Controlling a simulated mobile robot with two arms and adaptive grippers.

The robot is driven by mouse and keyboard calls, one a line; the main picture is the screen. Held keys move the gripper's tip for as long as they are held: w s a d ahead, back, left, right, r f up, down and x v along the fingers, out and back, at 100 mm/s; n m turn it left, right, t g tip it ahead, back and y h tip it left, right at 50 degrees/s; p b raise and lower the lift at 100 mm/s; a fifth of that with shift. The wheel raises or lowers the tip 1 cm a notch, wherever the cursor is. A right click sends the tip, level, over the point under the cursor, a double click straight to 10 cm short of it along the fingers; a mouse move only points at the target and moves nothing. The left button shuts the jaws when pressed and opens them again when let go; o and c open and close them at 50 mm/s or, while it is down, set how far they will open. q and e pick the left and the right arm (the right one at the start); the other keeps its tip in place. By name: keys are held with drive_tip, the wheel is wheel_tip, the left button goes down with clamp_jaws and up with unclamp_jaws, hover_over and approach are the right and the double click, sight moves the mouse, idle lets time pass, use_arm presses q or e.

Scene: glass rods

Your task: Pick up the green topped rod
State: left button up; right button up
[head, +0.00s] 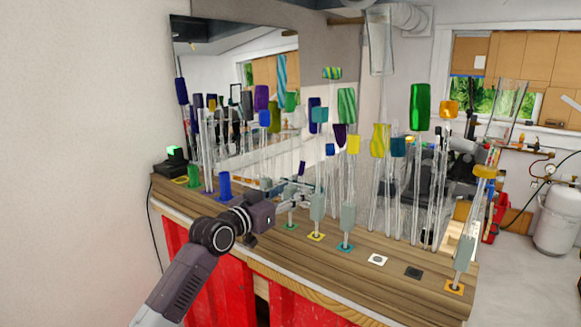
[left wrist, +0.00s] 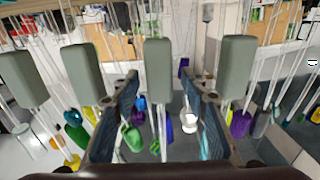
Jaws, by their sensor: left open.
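Several clear rods with coloured tops stand on the wooden bench. One has a solid dark green top (head: 420,107), at the right in the head view. Another has a green striped top (head: 347,105), near the middle. My left gripper (head: 296,190) is open at the front row of rods, left of the middle. In the left wrist view, the open fingers (left wrist: 160,90) spread to either side of a grey block (left wrist: 158,70) on a rod. I cannot tell if they touch it. A green top (left wrist: 131,137) shows lower between the fingers. My right gripper is out of view.
The wooden bench (head: 320,262) has red fronts below. Rods with grey blocks stand close on both sides of my left gripper. A mirror (head: 215,60) stands behind the rods. White (head: 377,260) and black (head: 413,272) squares at the front edge are bare.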

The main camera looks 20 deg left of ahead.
use_arm(q)
drive_tip(key=c, duration=1.1)
clamp_jaws()
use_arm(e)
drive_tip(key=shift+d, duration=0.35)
use_arm(q)
drive_tip(key=shift+r, duration=0.15)
